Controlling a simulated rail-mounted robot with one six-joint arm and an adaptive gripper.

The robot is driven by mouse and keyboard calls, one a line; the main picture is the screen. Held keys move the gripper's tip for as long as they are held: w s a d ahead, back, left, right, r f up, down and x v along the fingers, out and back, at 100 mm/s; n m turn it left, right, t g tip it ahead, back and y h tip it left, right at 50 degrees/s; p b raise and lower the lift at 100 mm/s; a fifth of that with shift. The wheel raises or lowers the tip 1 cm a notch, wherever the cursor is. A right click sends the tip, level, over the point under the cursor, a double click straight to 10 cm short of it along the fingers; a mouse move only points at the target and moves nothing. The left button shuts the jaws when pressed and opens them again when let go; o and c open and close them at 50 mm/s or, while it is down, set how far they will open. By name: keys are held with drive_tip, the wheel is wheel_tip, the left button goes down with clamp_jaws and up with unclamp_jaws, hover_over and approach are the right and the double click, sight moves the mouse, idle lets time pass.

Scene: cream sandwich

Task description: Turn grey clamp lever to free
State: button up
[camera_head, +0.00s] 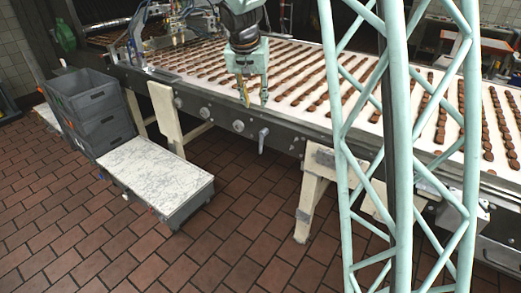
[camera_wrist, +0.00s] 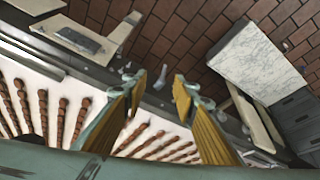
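The grey clamp lever (camera_head: 263,139) hangs from the side rail of the conveyor, with its handle pointing down. In the wrist view a small grey lever (camera_wrist: 162,77) shows on the rail's outer side, between my fingertips in the picture but farther off. My gripper (camera_head: 256,97) is above the near edge of the conveyor, up and slightly left of the lever and apart from it. In the wrist view my gripper (camera_wrist: 159,92) has its yellow-padded fingers spread, with nothing between them.
The conveyor (camera_head: 312,122) carries rows of brown biscuits under my gripper. Round knobs (camera_head: 238,126) sit on the rail left of the lever. Grey crates (camera_head: 100,128) and a low marble-topped cart (camera_head: 160,172) stand at left. The brick floor (camera_head: 240,220) in front is clear.

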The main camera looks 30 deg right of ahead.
drive_tip(key=w+d+f+m, duration=0.1)
drive_tip(key=w+d+f, duration=0.1)
drive_tip(key=w+f, duration=0.35)
drive_tip(key=w+d+f+m, duration=0.1)
drive_tip(key=w+d+f, duration=0.2)
drive_tip(key=w+f, duration=0.3)
drive_tip(key=m, duration=0.1)
approach(260, 146)
drive_tip(key=shift+b+v, duration=0.4)
drive_tip(key=shift+v, duration=0.5)
drive_tip(key=shift+w+a+f, duration=0.1)
drive_tip(key=shift+a, duration=0.1)
drive_tip(key=shift+d+b+x, duration=0.1)
drive_tip(key=shift+b+x, duration=0.2)
drive_tip(key=shift+x, duration=3.1)
drive_tip(key=shift+d+b+x, duration=0.15)
drive_tip(key=shift+b+x, duration=0.1)
drive_tip(key=shift+x, duration=3.15)
clamp_jaws()
